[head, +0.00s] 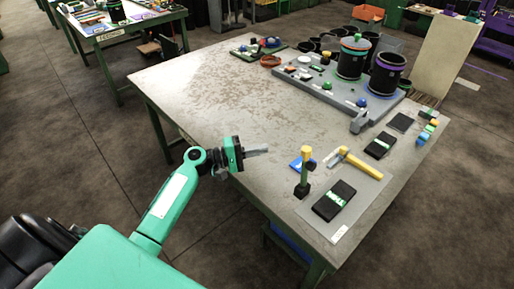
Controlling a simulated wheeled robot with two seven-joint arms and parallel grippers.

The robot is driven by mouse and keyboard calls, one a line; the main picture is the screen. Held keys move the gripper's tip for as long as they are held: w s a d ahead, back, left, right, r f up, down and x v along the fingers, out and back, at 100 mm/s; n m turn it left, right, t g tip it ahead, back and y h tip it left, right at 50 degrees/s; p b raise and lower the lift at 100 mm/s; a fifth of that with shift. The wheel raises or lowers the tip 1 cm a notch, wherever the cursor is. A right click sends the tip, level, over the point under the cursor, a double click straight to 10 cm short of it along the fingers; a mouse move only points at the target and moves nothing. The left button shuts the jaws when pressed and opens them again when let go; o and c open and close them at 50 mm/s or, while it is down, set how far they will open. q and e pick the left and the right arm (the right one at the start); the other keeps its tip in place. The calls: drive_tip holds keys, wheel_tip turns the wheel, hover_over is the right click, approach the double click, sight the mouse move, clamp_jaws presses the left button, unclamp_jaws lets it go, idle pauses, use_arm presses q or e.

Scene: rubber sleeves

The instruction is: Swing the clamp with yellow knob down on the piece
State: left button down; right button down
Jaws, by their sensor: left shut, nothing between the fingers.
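My left gripper (257,150) is over the near left edge of the table. Its fingers are shut, empty and point right. Small pieces (304,75) lie on the board left of this knob. The clamp arm under the knob is too small to make out, and I cannot tell whether it is raised or down. My right gripper is not in view.
Two black cylinders with coloured bands (352,57) stand on the board. A yellow-topped post (305,165), a yellow-handled hammer (352,160) and a black block (334,200) are at the table's near right. The table's left and middle are clear.

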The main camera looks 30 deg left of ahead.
use_arm(q)
drive_tip(key=w+d+p, duration=0.3)
drive_tip(key=d+p, duration=0.1)
drive_tip(key=d, duration=0.4)
drive_tip(key=shift+w+d+r, duration=0.25)
drive_tip(key=shift+w+d, duration=0.1)
